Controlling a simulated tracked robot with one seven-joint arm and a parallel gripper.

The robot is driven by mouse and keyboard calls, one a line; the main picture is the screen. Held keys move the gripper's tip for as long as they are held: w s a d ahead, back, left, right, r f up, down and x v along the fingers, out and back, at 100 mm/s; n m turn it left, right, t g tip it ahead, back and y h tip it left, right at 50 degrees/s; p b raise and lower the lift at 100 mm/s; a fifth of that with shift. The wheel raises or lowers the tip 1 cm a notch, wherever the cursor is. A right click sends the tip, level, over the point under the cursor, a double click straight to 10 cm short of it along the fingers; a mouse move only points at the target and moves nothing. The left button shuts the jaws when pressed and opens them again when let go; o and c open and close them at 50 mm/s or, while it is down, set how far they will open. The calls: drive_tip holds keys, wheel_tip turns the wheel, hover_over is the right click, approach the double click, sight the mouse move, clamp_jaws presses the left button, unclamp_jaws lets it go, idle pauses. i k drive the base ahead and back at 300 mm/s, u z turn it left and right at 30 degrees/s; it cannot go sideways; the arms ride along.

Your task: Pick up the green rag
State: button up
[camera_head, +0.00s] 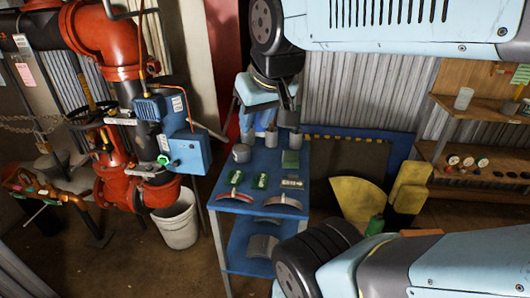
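I see nothing clearly held.
Red pipework (105,45) and a white bucket (177,222) stand left. A yellow part (358,198) and shelves (475,158) stand right.

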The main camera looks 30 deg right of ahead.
sight(290, 160)
drive_tip(key=u, duration=0.05)
drive_tip(key=k, duration=0.5)
drive_tip(key=u, duration=0.95)
drive_tip(key=k, duration=0.5)
drive_tip(key=z, duration=1.2)
drive_tip(key=i, duration=1.05)
drive_tip(key=u, duration=0.05)
